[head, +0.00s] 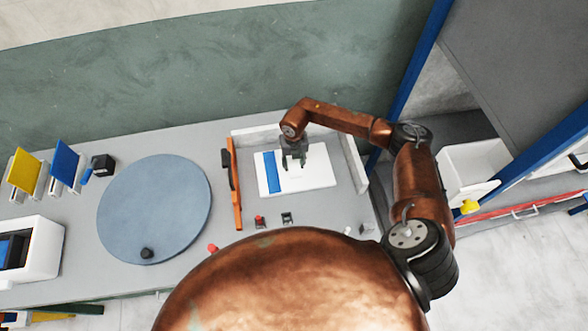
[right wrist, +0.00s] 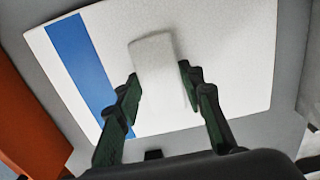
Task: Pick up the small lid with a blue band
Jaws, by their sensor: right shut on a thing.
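The small lid (head: 318,168) is a flat white rectangular plate with a blue band along its left side. It is in the right part of the grey bench in the head view. In the right wrist view the lid (right wrist: 228,50) shows a raised white block-like handle (right wrist: 158,66) in its middle. My right gripper (head: 293,160) is over the lid. In the right wrist view its two dark green fingers (right wrist: 159,90) stand either side of the handle, shut on it. I cannot tell whether the lid is lifted. My left gripper is not in view.
An orange bar (head: 236,185) stands left of the lid, and a low light wall (head: 352,160) right of it. A large blue-grey disc (head: 155,205) lies further left. Small red and black parts (head: 260,221) sit in front. A white bin (head: 470,170) stands at the right.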

